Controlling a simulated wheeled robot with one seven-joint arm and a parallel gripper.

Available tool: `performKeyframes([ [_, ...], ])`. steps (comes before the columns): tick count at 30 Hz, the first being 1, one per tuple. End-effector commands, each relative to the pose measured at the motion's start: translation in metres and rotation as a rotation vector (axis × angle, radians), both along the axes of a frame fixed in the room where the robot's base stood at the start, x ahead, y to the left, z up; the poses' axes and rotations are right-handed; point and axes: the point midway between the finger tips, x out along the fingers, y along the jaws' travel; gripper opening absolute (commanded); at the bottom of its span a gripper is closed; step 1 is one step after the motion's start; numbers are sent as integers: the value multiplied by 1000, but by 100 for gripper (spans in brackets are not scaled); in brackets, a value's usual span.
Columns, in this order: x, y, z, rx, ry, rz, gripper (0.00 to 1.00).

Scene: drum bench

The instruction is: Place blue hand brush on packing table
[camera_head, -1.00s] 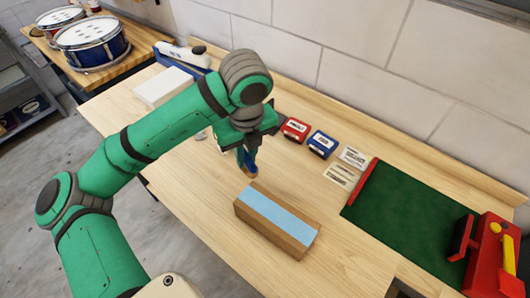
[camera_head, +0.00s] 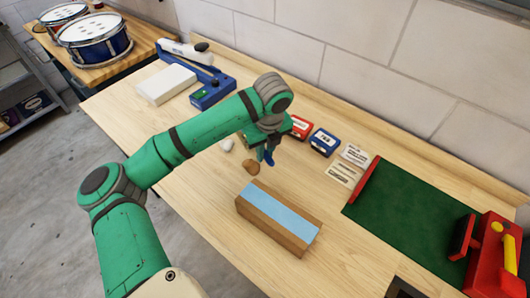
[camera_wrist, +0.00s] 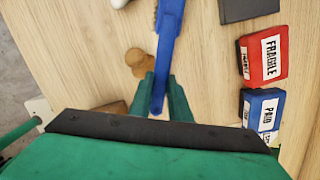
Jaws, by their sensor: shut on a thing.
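My gripper (camera_head: 265,147) is shut on the blue hand brush (camera_wrist: 170,30). In the wrist view its blue handle runs up between the two green fingers, and some bristles show at the top left edge. In the head view only a small blue end of the brush (camera_head: 269,158) shows below my gripper; the rest is hidden. The brush is over the large light wooden table (camera_head: 180,165). I cannot tell whether it touches the top.
A brown wooden knob-like thing (camera_head: 251,167) lies just left of the brush. A wooden block with a blue top (camera_head: 278,217) stands in front. Red (camera_head: 300,127) and blue (camera_head: 323,142) stamp boxes are behind right. A green mat (camera_head: 415,222) lies right. The table's left front is clear.

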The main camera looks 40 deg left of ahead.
Motion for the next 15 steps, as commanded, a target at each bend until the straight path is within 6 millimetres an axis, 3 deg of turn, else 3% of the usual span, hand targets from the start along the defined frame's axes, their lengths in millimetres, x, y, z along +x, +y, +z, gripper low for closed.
performKeyframes([
  [15, 0, 0, -10, 0, -1, 0, 0],
])
